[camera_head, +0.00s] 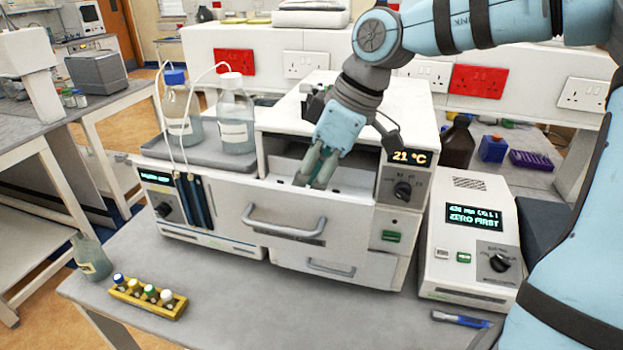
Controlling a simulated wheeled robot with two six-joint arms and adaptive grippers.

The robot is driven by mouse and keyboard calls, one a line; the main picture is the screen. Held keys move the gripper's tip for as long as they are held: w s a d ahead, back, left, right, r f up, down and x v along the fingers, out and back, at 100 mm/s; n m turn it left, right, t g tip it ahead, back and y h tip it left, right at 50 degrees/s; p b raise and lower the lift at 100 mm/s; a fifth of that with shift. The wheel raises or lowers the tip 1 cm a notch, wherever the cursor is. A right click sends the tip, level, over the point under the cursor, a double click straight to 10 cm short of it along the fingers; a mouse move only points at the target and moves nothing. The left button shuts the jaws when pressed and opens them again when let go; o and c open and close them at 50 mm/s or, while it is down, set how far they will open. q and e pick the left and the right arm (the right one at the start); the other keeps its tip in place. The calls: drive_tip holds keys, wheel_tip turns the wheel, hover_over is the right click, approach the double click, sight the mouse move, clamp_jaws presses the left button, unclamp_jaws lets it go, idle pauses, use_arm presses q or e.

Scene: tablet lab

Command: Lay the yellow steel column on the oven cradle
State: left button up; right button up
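The oven (415,135) is a white box with a "21 °C" display and a knob. Its front panel (265,205) with a grey bar handle stands below an open bay (350,180). My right gripper (313,180) reaches down into this bay from above, its two fingers pointing down. The fingertips are partly hidden behind the panel's upper edge, and I cannot tell whether they hold anything. I see no yellow steel column, and the cradle is not clearly visible; the bay's inside is mostly hidden. My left gripper is not in view.
Two bottles, one blue-capped (180,110) and one clear (236,120), stand on the pump unit (165,195) at left. A yellow vial rack (148,298) is at front left. A detector box (468,240) and blue pen (460,319) are at right. The front bench (270,315) is clear.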

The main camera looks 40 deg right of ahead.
drive_tip(key=v, duration=0.7)
drive_tip(key=shift+s+r, duration=0.1)
drive_tip(key=shift+r, duration=0.2)
